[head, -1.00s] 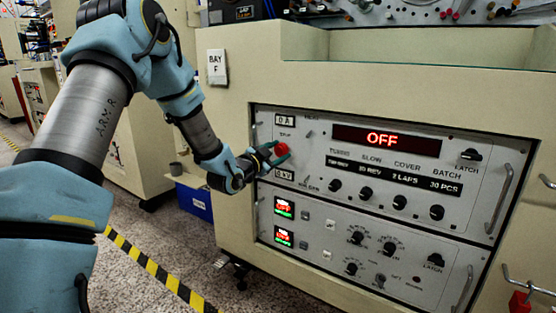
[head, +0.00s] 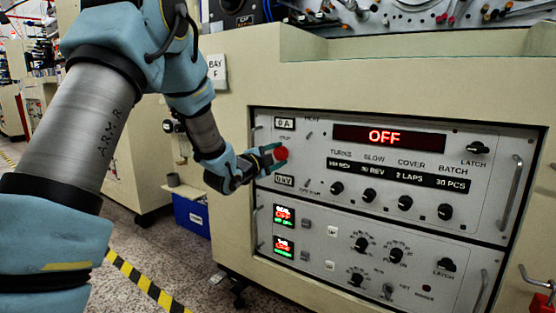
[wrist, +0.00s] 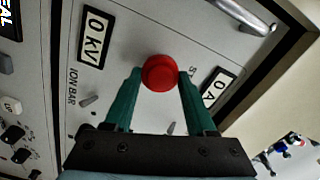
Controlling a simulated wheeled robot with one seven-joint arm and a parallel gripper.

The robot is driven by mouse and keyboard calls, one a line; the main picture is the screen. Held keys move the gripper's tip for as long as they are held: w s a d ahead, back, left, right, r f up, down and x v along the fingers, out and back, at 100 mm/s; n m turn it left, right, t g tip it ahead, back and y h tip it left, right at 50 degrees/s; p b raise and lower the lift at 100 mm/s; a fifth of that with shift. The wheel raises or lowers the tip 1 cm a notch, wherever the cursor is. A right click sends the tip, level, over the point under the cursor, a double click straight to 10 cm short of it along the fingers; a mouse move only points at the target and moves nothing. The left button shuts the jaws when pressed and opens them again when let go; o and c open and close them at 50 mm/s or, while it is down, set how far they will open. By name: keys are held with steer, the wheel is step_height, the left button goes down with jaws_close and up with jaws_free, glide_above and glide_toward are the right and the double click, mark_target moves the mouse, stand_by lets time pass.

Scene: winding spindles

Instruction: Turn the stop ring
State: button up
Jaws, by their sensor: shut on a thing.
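The stop control is a red round knob (head: 280,153) on the upper left of the grey control panel, by the "STOP" label. It also shows in the wrist view (wrist: 160,73). My gripper (head: 272,157) reaches it from the left, with its two green fingers (wrist: 157,85) on either side of the red knob near their tips. The fingers are closed on it. A separate ring around the knob cannot be made out.
Small "0 A" (wrist: 219,88) and "0 kV" (wrist: 91,38) plates flank the knob. An ION BAR toggle (wrist: 90,101) sits close to my gripper. A metal handle (head: 510,192) stands out at the panel's right. A blue bin (head: 191,212) is on the floor at left.

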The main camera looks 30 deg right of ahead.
stand_by(0.4)
steer(key=o, duration=1.4)
steer(key=shift+a, duration=0.1)
steer(key=p+v, duration=0.1)
steer(key=v, duration=0.9)
steer(key=shift+s+a+p, duration=0.2)
steer(key=shift+a+p, duration=0.05)
steer(key=shift+p, duration=0.15)
